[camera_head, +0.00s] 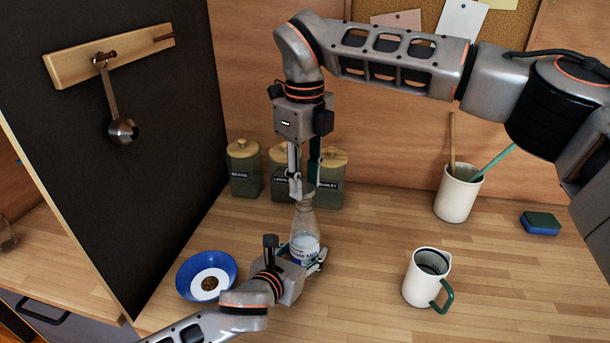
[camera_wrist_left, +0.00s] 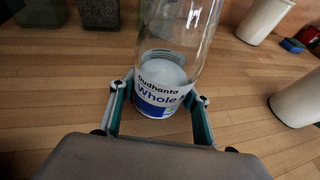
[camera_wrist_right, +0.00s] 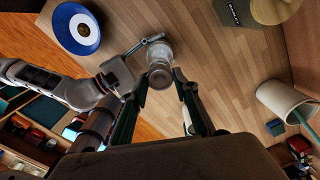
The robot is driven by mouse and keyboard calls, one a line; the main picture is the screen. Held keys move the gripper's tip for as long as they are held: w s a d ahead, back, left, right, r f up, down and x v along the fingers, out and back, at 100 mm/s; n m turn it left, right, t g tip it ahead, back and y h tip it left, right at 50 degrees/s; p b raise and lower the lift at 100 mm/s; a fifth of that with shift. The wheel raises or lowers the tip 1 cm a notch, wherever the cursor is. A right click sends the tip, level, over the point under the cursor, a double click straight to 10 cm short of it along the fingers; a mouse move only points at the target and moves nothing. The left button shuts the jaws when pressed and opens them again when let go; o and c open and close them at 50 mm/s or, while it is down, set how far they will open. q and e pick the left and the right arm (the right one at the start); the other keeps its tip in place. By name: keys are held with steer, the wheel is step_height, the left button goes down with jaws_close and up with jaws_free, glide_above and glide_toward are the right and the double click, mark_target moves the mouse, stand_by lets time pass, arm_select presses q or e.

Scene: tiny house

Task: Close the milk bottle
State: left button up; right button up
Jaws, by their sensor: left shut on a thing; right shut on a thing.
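The milk bottle (camera_head: 305,238), clear glass with a white and blue label, stands upright on the wooden counter. It shows large in the left wrist view (camera_wrist_left: 167,92). My left gripper (camera_head: 306,265) is shut around its lower part, with one finger on each side of the label (camera_wrist_left: 158,108). My right gripper (camera_head: 302,194) points straight down over the bottle's neck. It is shut on a small round grey cap (camera_wrist_right: 160,77) at the bottle's top. Whether the cap is seated on the mouth cannot be told, as the fingers partly hide it.
A blue bowl (camera_head: 184,287) is left of the bottle. A white mug (camera_head: 424,280) and a white utensil pot (camera_head: 456,196) stand to the right, with a sponge (camera_head: 540,222) beyond. Labelled jars (camera_head: 243,170) line the back wall. A dark panel (camera_head: 130,180) bounds the left.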

stand_by(0.4)
steer(key=shift+f, duration=0.85)
steer(key=shift+f, duration=0.55)
